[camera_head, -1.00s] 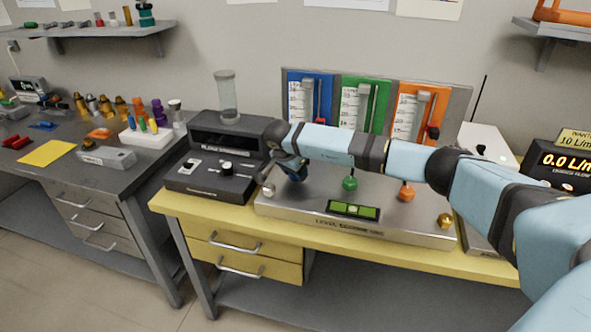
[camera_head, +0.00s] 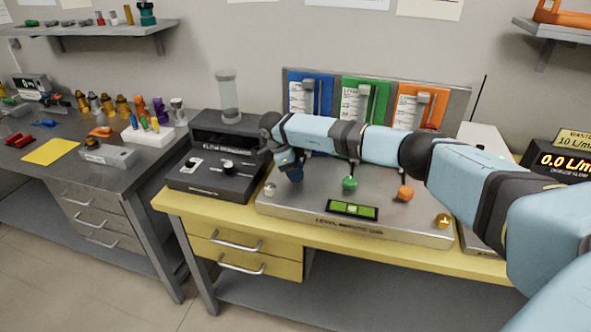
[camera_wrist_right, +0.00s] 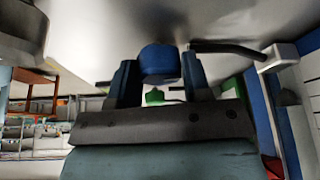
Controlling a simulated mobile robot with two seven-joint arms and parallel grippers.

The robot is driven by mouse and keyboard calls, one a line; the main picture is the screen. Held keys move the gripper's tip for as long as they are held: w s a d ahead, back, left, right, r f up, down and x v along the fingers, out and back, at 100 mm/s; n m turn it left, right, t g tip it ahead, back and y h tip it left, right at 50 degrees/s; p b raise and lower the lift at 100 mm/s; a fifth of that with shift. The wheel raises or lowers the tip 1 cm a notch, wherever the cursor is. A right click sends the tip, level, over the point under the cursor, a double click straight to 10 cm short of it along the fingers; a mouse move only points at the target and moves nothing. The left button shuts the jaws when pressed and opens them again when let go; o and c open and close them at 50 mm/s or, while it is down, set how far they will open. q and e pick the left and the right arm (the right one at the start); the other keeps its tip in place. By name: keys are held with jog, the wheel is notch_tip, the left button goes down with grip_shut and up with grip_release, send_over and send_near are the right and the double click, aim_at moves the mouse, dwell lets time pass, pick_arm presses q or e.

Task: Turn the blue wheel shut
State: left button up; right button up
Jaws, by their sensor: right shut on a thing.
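The blue wheel (camera_head: 296,174) sits at the left of the metal console (camera_head: 300,207), partly hidden under my right gripper (camera_head: 290,163). In the right wrist view the blue wheel (camera_wrist_right: 159,62) is between the two fingers of my right gripper (camera_wrist_right: 160,75), which is shut on it. The blue gauge panel (camera_head: 309,93) stands behind, partly covered by my right arm. My left gripper is not in view.
A green wheel (camera_head: 349,183) and an orange wheel (camera_head: 404,193) are to the right on the same console. A black flow device (camera_head: 213,175) stands close on the left.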

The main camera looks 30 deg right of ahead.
jog(key=shift+m+y, duration=0.4)
jog(key=shift+m, duration=0.7)
jog(key=o, duration=0.9)
jog(key=shift+g, duration=0.3)
jog(key=v, duration=1.4)
jog(key=shift+f, duration=0.1)
